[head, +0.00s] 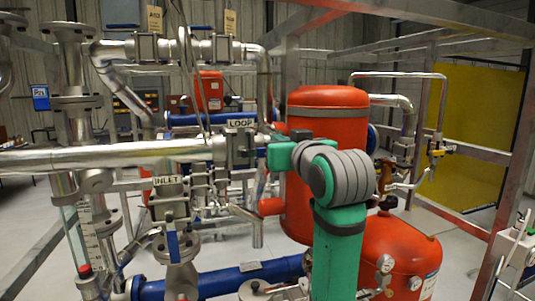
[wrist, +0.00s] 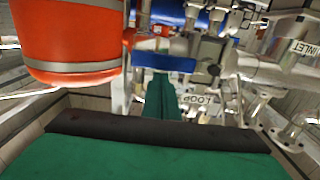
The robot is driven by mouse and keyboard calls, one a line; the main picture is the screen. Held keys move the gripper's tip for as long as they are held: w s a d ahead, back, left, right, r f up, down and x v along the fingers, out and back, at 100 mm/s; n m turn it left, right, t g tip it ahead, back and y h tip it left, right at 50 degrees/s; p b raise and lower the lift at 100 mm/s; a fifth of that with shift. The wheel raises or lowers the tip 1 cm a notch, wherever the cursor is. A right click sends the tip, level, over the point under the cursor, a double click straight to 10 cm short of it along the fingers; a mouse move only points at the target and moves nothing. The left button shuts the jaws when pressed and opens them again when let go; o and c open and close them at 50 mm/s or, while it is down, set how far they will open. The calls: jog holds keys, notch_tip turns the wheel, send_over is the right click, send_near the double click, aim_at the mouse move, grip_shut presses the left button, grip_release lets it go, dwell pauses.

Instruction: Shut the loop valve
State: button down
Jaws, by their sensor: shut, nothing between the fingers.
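The LOOP label (head: 240,123) sits on the pipework at the centre of the head view, above a grey valve body (head: 240,148). My green gripper (head: 263,153) is just right of the valve body. In the wrist view my gripper (wrist: 160,80) is shut and empty, its tips close to the blue lever. I cannot tell whether they touch it.
A tall red tank (head: 325,190) stands right behind my arm, with a lower red tank (head: 405,250) beside it. The INLET valve with its blue handle (head: 173,246) is at lower left. A silver pipe (head: 100,157) runs in from the left. Metal frame posts surround the skid.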

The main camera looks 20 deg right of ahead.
dwell(0.4)
jog(key=shift+f, duration=0.55)
notch_tip(320, 180, down, 3)
jog(key=shift+d+r, duration=0.15)
dwell(0.3)
jog(key=f, duration=0.2)
jog(key=shift+a+f, duration=0.3)
jog(key=shift+a, duration=0.1)
dwell(0.4)
